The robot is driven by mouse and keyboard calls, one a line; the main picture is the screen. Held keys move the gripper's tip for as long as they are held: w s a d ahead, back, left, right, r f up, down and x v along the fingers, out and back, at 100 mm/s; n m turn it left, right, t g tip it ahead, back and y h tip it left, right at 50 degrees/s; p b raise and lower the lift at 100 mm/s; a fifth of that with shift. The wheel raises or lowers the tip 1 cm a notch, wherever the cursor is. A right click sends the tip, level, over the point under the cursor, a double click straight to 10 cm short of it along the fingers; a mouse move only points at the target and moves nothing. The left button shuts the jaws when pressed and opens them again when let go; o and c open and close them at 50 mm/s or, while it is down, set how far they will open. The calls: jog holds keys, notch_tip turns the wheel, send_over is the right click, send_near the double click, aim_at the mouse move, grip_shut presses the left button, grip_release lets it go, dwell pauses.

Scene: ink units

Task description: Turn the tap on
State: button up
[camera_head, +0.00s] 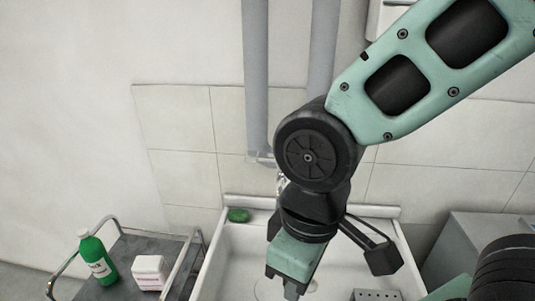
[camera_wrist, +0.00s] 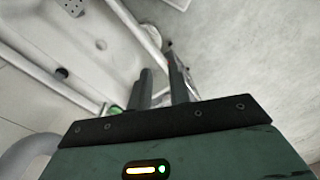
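The tap is mostly hidden behind my arm in the head view; only a small shiny piece of it (camera_head: 281,184) shows at the arm's left edge, above the back of the white sink (camera_head: 235,250). In the wrist view shiny metal that looks like the tap (camera_wrist: 166,45) shows just beyond my fingertips, with a small red spot near it. My gripper (camera_wrist: 162,75) has its two dark fingers apart with an empty gap between them. The head view shows my gripper (camera_head: 291,292) over the basin, pointing down. Whether a finger touches the tap I cannot tell.
A green object (camera_head: 238,215) lies on the sink's back left corner. A cart (camera_head: 150,247) at left holds a green bottle (camera_head: 97,258) and a white box (camera_head: 149,272). Grey pipes (camera_head: 256,80) run down the tiled wall. A grey metal unit (camera_head: 480,240) stands at right.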

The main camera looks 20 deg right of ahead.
jog(key=w+r+m+p, duration=0.1)
jog(key=w, duration=0.1)
jog(key=w+a+r+m+p, duration=0.1)
jog(key=w, duration=0.1)
jog(key=w+r+p, duration=0.1)
jog(key=shift+w+a+r+m+y+p, duration=0.15)
jog(key=shift+w+r+m+y+p, duration=0.15)
jog(key=shift+w+r+m, duration=0.1)
grip_shut()
jog(key=m+t+h+p, duration=0.3)
jog(key=m+p, duration=0.7)
send_near(262, 136)
jog(key=f, duration=0.2)
jog(key=f+p, duration=0.1)
jog(key=f, duration=0.2)
jog(key=f+p, duration=0.1)
jog(key=f, duration=0.2)
jog(key=shift+w+d+f, duration=0.1)
jog(key=shift+d, duration=0.25)
jog(key=shift+s+a+p, duration=0.3)
jog(key=shift+s+p, duration=0.15)
jog(key=shift+s, duration=0.1)
jog(key=shift+s+a+p, duration=0.35)
jog(key=shift+s+p, duration=0.05)
jog(key=shift+s, duration=0.15)
jog(key=shift+s+a+p, duration=0.35)
jog(key=shift+s, duration=0.3)
